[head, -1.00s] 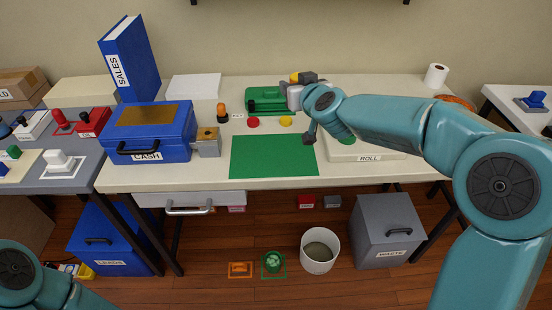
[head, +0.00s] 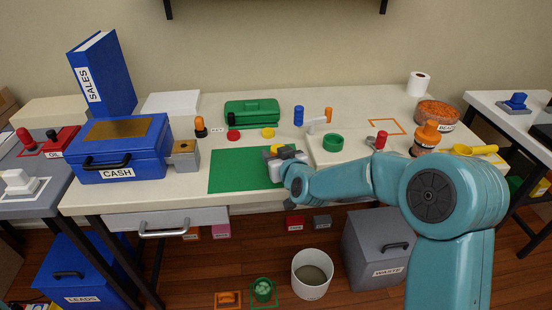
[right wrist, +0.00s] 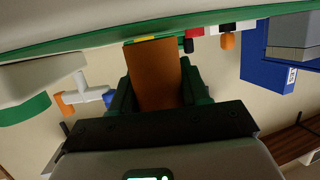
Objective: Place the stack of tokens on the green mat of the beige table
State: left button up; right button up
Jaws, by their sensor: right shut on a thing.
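The green mat (head: 235,172) lies flat on the beige table (head: 370,105), near its front edge. My right gripper (head: 281,151) is over the mat's right edge, reaching in from the right. It is shut on an orange-brown block-like piece, which I take for the stack of tokens (right wrist: 155,78); it sits between the dark green fingers in the right wrist view. In the head view the gripper hides most of it. Its far end reaches the green strip of the mat in the wrist view; I cannot tell whether it touches. My left gripper is not in view.
A red disc (head: 233,135) and a yellow disc (head: 268,132) lie behind the mat. A green case (head: 252,113) stands farther back. A green ring (head: 333,142) is at right.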

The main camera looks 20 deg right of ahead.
jog(key=shift+f, duration=0.25)
jog(key=shift+r, duration=0.15)
jog(key=o, duration=1.2)
jog(key=shift+f, duration=0.25)
jog(key=shift+r, duration=0.1)
jog(key=shift+r, duration=0.2)
jog(key=v, duration=1.2)
jog(key=shift+f, duration=0.1)
